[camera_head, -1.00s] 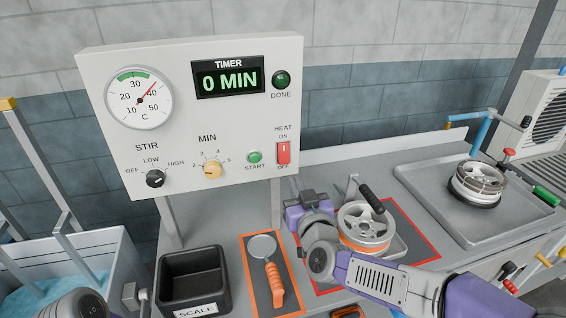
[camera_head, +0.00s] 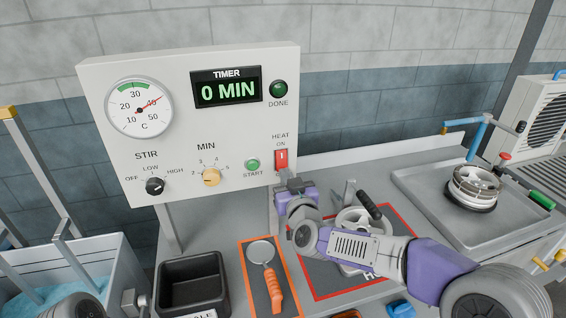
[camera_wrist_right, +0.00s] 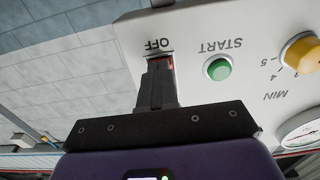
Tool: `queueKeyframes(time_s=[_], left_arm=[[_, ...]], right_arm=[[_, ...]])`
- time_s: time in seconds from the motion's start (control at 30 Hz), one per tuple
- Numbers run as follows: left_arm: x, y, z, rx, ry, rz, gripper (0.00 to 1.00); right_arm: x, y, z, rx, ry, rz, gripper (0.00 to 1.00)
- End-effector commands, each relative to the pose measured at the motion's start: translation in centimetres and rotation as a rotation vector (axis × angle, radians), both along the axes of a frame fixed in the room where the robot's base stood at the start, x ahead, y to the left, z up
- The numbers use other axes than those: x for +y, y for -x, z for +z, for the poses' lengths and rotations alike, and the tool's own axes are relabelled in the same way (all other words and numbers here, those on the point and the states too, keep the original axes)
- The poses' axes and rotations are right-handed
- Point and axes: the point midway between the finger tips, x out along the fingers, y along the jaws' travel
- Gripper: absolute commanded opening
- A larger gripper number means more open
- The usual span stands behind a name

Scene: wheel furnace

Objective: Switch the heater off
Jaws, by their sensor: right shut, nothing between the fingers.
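The red HEAT switch (camera_head: 281,159) sits at the lower right of the white control panel (camera_head: 228,135), between the ON and OFF labels. Its upper part shows in the head view; my gripper covers the lower part and the OFF label. My right gripper (camera_head: 284,178) is shut and empty, with its tips at the switch's lower end. In the right wrist view, the shut fingers (camera_wrist_right: 159,70) overlap the switch beside the OFF label, and a strip of red (camera_wrist_right: 171,63) shows. I cannot tell whether they touch it. My left gripper is out of view.
The START button (camera_head: 252,165) and MIN knob (camera_head: 211,177) are left of the switch. The timer (camera_head: 227,87) reads 0 MIN; the gauge (camera_head: 139,107) points near 40.

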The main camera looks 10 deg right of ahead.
Motion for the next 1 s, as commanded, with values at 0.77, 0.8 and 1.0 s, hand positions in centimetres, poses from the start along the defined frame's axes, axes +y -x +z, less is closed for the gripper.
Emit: queueKeyframes(time_s=[0.77,0.8,1.0], left_arm=[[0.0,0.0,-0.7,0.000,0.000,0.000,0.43],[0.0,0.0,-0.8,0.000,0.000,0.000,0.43],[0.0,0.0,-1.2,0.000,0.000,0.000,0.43]], right_arm=[[0.0,1.2,0.0,-0.003,0.002,0.001,0.00],[-0.1,1.6,0.0,-0.003,0.002,0.000,0.00],[-0.1,3.2,0.0,-0.001,0.000,0.000,0.00]])
